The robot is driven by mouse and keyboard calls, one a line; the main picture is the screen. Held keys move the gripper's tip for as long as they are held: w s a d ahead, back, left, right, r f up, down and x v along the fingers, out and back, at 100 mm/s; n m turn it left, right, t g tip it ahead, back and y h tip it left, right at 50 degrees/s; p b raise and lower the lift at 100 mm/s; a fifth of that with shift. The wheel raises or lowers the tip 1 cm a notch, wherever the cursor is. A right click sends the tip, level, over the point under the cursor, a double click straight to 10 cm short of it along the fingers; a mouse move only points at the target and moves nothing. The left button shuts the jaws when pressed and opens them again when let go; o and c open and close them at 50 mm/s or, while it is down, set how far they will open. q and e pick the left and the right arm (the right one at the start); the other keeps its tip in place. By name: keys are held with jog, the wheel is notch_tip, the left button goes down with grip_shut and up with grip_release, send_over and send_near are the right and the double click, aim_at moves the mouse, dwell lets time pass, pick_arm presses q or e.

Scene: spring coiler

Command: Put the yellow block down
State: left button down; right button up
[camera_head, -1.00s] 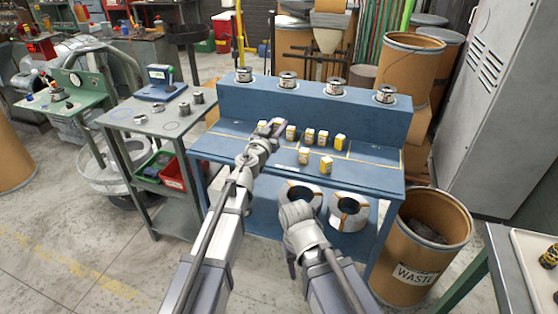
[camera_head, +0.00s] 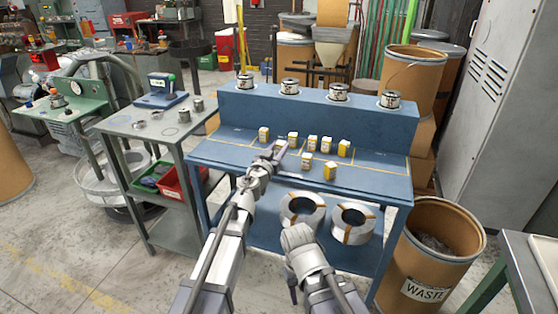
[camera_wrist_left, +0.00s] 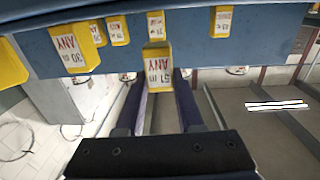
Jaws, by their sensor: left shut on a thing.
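My left gripper (camera_head: 276,153) is over the left part of the blue bench (camera_head: 225,155). It is shut on a yellow block with a white label (camera_wrist_left: 157,68), which sits between the two dark fingers in the left wrist view. In the head view this block (camera_head: 281,146) is small and partly hidden by the gripper. Whether it touches the bench top I cannot tell. Several similar yellow blocks stand on the bench, one (camera_head: 263,134) left of the gripper and others to its right, such as the front one (camera_head: 330,171). My right arm is low in front of the bench; its gripper is hidden.
Spools (camera_head: 338,92) stand on the bench's raised back ledge. Wire coils (camera_head: 352,223) lie on the shelf below. A waste drum (camera_head: 432,250) stands at right, a grey side table (camera_head: 150,128) at left. The bench top's front left has free room.

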pick_arm(q)
jog(key=shift+f+b, duration=0.85)
jog(key=shift+f, duration=0.55)
pick_arm(e)
jog(key=shift+f, duration=1.4)
pick_arm(q)
jog(key=shift+f+b, duration=0.25)
jog(key=shift+b, duration=0.05)
jog(key=c, duration=0.5)
grip_release()
jog(key=shift+r, duration=0.1)
jog(key=shift+c, duration=0.2)
pick_arm(e)
jog(key=shift+f, duration=0.2)
